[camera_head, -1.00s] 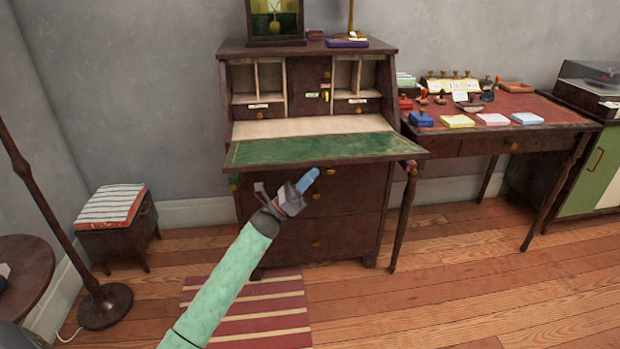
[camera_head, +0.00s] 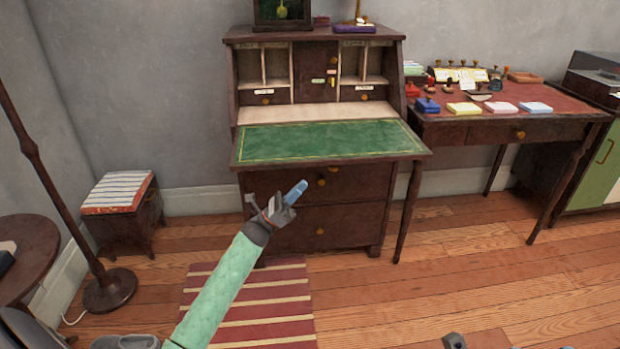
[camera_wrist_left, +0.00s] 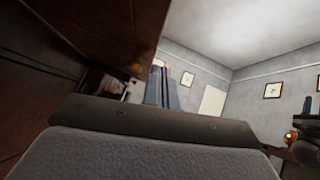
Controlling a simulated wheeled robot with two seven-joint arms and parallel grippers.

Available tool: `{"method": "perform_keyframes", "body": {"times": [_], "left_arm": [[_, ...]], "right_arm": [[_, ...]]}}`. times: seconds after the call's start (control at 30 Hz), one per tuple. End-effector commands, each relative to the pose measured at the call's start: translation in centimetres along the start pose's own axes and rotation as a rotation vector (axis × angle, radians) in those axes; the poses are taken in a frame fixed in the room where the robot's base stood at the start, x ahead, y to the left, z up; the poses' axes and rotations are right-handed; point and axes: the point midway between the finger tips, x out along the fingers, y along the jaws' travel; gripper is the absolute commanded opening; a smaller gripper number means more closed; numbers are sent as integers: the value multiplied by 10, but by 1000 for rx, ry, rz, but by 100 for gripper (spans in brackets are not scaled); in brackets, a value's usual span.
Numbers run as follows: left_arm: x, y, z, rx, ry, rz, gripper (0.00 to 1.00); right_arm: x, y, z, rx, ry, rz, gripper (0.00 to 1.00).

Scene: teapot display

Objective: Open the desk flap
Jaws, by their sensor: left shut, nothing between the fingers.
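The desk flap (camera_head: 322,141) of the dark wooden bureau is folded down and lies about level, its green inlay facing up. My left gripper (camera_head: 297,190) is below the flap's front edge, in front of the upper drawer. Its pale blue fingers are shut and hold nothing. They look apart from the flap in the head view. The fingers also show in the left wrist view (camera_wrist_left: 164,88), beside dark wood whose exact part I cannot tell. My right gripper is not clearly in view.
The bureau's pigeonholes (camera_head: 278,65) stand open behind the flap. A desk (camera_head: 490,128) with stamps and paper pads is close on the right. A striped stool (camera_head: 120,192) and lamp stand (camera_head: 108,290) are at left. Floor in front is clear, with a striped rug (camera_head: 255,298).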

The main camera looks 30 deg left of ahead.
Motion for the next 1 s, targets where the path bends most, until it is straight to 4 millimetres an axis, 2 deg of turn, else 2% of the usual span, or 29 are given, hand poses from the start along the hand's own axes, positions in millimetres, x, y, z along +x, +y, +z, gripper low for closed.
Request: {"method": "perform_keyframes", "body": {"times": [0.1, 0.23, 0.6, 0.73, 0.87, 1.0], "left_arm": [[-18, 1, 0, 0, 1, 3, 0], [-30, 1, -1, -1, 1, 2, 0], [-35, 1, 0, -38, 0, 0, 0], [-35, 0, 0, -180, 0, -1, 0], [-34, -1, 2, -414, -10, -8, 0], [-19, -19, 17, -678, -30, -63, 0]], "right_arm": [[-2, 2, 0, -8, -6, -1, 36], [-3, 2, 0, -10, -12, 0, 36], [-3, 0, 0, -6, -7, -5, 36], [-3, 1, 0, -6, -8, -4, 36], [-3, 1, 0, -6, -8, -4, 36], [-2, 1, 0, -6, -8, -4, 36]]}}
